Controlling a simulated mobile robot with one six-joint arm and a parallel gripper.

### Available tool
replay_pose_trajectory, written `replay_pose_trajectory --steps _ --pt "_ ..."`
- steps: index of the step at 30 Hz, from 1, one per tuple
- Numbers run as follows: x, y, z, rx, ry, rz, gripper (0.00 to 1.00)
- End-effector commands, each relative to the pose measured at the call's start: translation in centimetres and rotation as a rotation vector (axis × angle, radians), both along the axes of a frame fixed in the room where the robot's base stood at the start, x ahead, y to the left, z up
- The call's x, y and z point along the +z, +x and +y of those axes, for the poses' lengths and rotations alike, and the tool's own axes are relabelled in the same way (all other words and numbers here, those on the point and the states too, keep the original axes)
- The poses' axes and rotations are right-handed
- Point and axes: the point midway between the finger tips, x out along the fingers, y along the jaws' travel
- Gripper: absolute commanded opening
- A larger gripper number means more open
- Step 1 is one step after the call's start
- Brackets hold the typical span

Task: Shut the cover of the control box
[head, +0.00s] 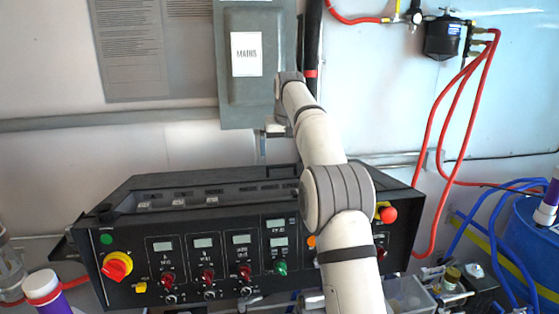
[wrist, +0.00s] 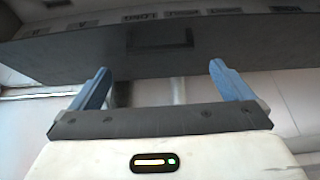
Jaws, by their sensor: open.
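The black control box (head: 190,225) stands along the wall in the head view, its sloped front full of knobs and small displays. A long dark frame with a row of labels (head: 225,190) runs along its top; I cannot tell how far its cover is open. In the wrist view a dark panel (wrist: 240,45) with a small black rectangular piece (wrist: 160,38) and a row of labels spans the top. My gripper (wrist: 159,68) is open and empty, its blue fingers spread before this panel. In the head view my arm hides part of the box, and the fingers are not clear.
A grey box marked MAINS (head: 247,90) hangs on the wall above. Red hoses (head: 430,150) hang on the right. A blue drum (head: 530,240) stands at the right edge. A red-yellow switch (head: 117,265) and a red button (head: 388,214) stick out of the box front.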

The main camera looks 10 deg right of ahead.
Motion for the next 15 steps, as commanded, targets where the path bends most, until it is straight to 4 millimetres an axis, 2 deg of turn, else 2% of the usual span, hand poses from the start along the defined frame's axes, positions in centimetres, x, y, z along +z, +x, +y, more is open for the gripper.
replay_pose_trajectory --steps 1,6,15 --pt "-1.0 0.3 0.0 0.000 0.000 0.005 1.00" --pt "-3.4 1.3 0.0 0.000 0.000 0.004 1.00" --pt "-5.3 2.1 -0.1 -0.001 0.000 0.002 1.00"
